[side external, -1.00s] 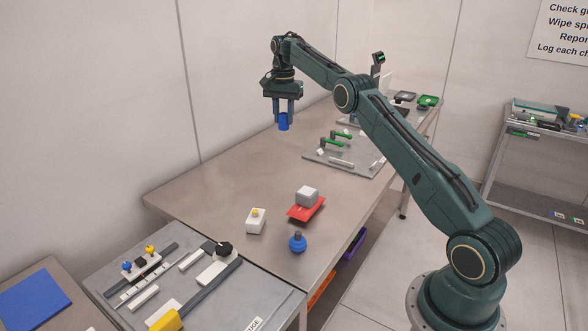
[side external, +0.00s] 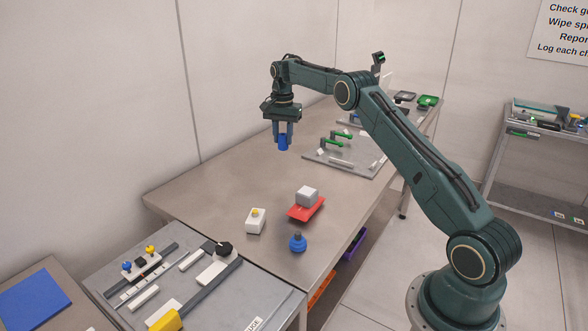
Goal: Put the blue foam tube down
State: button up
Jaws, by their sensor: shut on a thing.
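The blue foam tube (side external: 283,143) is a short upright blue cylinder held between the fingers of my gripper (side external: 283,134). My gripper points straight down and is shut on the tube. The tube is over the back part of the steel table (side external: 210,194), left of the grey fixture plate. I cannot tell from this view whether its lower end touches the table top or is a little above it.
A grey plate (side external: 318,158) with green-handled clamps lies to the right of the tube. The table's middle left is clear.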

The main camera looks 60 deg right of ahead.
notch_tip(320, 180, down, 9)
dwell(0.3)
jog(key=shift+f, duration=0.1)
jog(key=shift+f, duration=2)
jog(key=shift+f, duration=0.1)
jog(key=o, duration=0.9)
jog(key=shift+o, duration=0.2)
notch_tip(320, 180, up, 12)
